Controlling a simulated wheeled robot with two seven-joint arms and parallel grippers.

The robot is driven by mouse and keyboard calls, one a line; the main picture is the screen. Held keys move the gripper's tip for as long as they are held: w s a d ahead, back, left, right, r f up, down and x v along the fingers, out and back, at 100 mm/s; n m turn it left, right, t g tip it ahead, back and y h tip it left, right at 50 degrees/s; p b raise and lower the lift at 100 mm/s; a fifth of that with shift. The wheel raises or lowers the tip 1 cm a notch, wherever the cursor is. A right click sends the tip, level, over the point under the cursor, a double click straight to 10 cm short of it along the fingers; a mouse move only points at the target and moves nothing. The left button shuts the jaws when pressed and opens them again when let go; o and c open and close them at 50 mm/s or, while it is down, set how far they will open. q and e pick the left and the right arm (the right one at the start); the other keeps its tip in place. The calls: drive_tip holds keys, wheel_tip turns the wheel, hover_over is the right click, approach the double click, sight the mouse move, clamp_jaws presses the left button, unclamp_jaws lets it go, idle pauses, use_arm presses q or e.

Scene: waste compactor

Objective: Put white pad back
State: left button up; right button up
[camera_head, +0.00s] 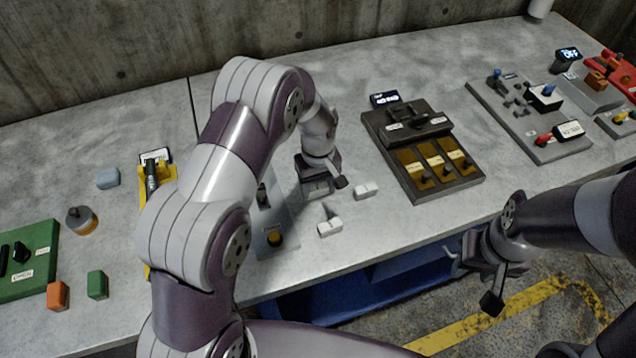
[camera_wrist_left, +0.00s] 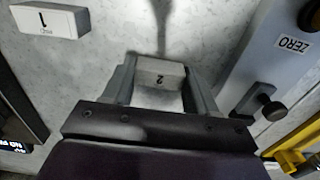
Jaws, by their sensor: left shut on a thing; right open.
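My left gripper (camera_head: 320,190) is low over the table, left of the dark three-bay tray. It is shut on a white pad marked 2 (camera_wrist_left: 160,75), which sits between its fingers in the left wrist view. A second white pad (camera_head: 366,191) lies on the table just right of the gripper. A white pad marked 1 (camera_wrist_left: 48,20) shows at the upper left of the left wrist view. Another white pad (camera_head: 330,227) lies nearer the front edge. My right gripper (camera_head: 476,280) is open and empty in front of the table.
A grey plate labelled ZERO (camera_wrist_left: 268,60), with a dark knob, stands beside my left gripper. The dark tray (camera_head: 408,175) with yellow bays and a display is to the right. A green box (camera_head: 28,262) and small blocks are far left. My left arm hides part of the table.

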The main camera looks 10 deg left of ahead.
sight(318, 188)
use_arm(q)
drive_tip(key=o, duration=1.1)
drive_tip(key=shift+f, duration=0.1)
drive_tip(key=shift+o, duration=0.2)
wheel_tip(318, 188, up, 12)
drive_tip(key=b, duration=0.1)
drive_tip(key=s+a+m, duration=0.2)
drive_tip(key=s+m, duration=0.1)
drive_tip(key=s, duration=0.6)
drive_tip(key=s+a+f+m+t, duration=0.1)
drive_tip(key=s+m, duration=0.3)
drive_tip(key=s, duration=0.6)
drive_tip(key=shift+a, duration=0.7)
drive_tip(key=shift+f, duration=0.1)
